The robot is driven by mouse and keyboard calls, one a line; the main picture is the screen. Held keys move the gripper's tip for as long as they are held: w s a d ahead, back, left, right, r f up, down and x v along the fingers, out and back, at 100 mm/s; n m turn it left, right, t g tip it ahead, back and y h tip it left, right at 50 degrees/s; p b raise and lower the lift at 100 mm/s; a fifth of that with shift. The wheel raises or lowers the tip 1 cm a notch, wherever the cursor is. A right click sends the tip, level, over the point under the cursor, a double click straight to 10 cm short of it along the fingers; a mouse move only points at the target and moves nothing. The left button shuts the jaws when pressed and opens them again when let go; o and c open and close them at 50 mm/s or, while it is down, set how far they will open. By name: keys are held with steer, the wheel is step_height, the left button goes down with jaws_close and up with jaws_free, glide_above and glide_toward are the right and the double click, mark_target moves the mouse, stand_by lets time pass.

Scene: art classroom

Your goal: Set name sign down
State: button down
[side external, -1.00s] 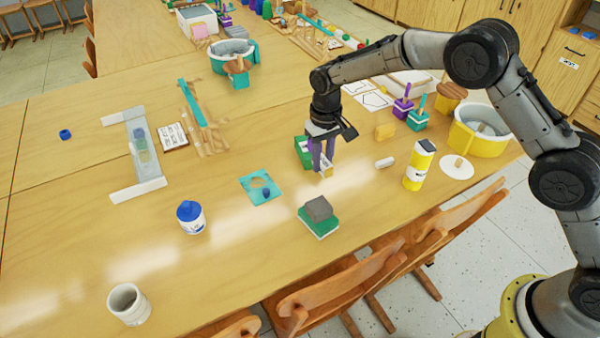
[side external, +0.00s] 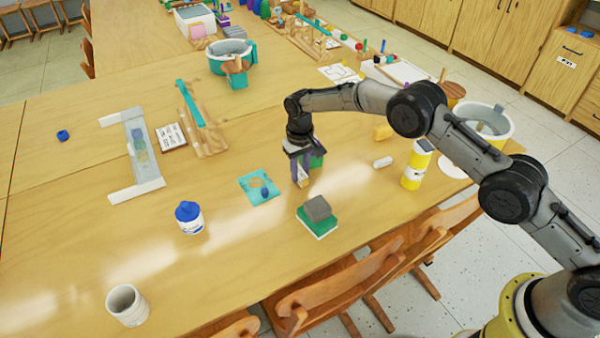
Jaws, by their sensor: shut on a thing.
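My gripper (side external: 299,176) points down over the middle of the table, its purple fingers shut on a small pale, yellowish piece that looks to be the name sign (side external: 303,177). The fingers cover much of the sign, and no writing on it can be read. Its lower edge is close to the table top (side external: 345,165); I cannot tell whether it touches. A green box (side external: 317,161) stands just behind and right of the fingers, partly hidden by them.
A teal card (side external: 252,181) with a blue piece lies left of my gripper. A grey block (side external: 318,208) on a green base is in front. A white cylinder (side external: 383,162) and a yellow canister (side external: 412,177) stand to the right. Bare table lies between these.

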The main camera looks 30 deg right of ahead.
mark_target(300, 171)
steer(key=shift+f, duration=0.25)
steer(key=shift+f, duration=0.2)
steer(key=c, duration=0.7)
jaws_free()
steer(key=shift+o, duration=0.2)
steer(key=shift+r, duration=0.15)
step_height(300, 171, up, 12)
steer(key=shift+r, duration=0.1)
